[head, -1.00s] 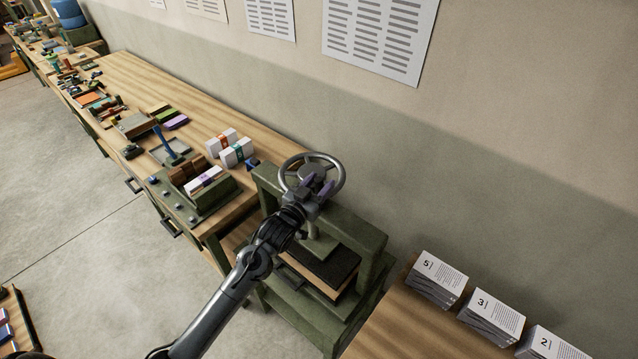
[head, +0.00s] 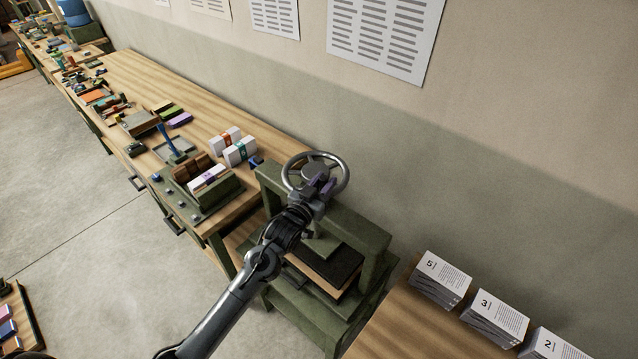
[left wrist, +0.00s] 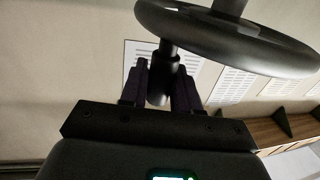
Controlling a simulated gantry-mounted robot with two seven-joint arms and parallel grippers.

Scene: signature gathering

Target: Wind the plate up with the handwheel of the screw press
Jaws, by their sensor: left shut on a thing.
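The grey handwheel (head: 346,176) sits on top of the green screw press (head: 358,227). My left gripper (head: 321,185) is at the near side of the wheel. In the left wrist view, the wheel (left wrist: 230,42) spans the top, and its dark handle (left wrist: 160,88) reaches down between my two fingers, which are shut on it. Below the press's crossbeam, a dark flat slab (head: 341,262) with a tan layer under it shows in the frame. My arm hides part of the screw and the plate, so the plate's height is hard to tell. My right gripper is not in view.
A long wooden bench (head: 105,75) with tools, a green stand and wrapped bundles (head: 240,151) runs to the left. Numbered paper stacks (head: 441,278) stand on a table at the right. The wall is close behind the press.

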